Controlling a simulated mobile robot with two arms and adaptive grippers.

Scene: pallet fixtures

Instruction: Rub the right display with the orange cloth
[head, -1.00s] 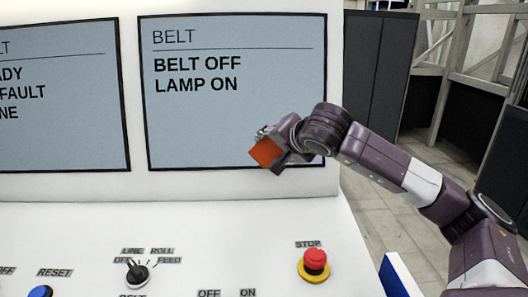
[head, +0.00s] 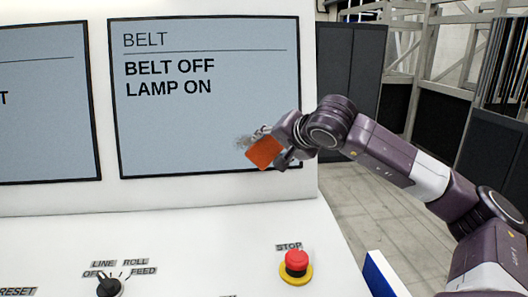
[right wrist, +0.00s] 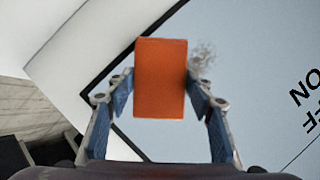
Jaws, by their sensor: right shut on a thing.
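The right display (head: 200,120) is a blue-grey screen in a black frame, reading BELT, BELT OFF and LAMP ON. A grey smudge (head: 243,142) shows on its lower right part, just left of the cloth; it also shows in the right wrist view (right wrist: 203,55). My right gripper (head: 272,152) is shut on the orange cloth (head: 264,152), a flat block in front of the display's lower right corner. In the right wrist view the orange cloth (right wrist: 160,80) sits between the fingers. I cannot tell whether it touches the screen. My left gripper is not in view.
A second display (head: 45,120) stands at the left. Below, the sloped white panel (head: 190,240) carries a red stop button (head: 296,262) and a black selector knob (head: 109,286). Dark cabinets (head: 350,80) stand beyond the console at the right.

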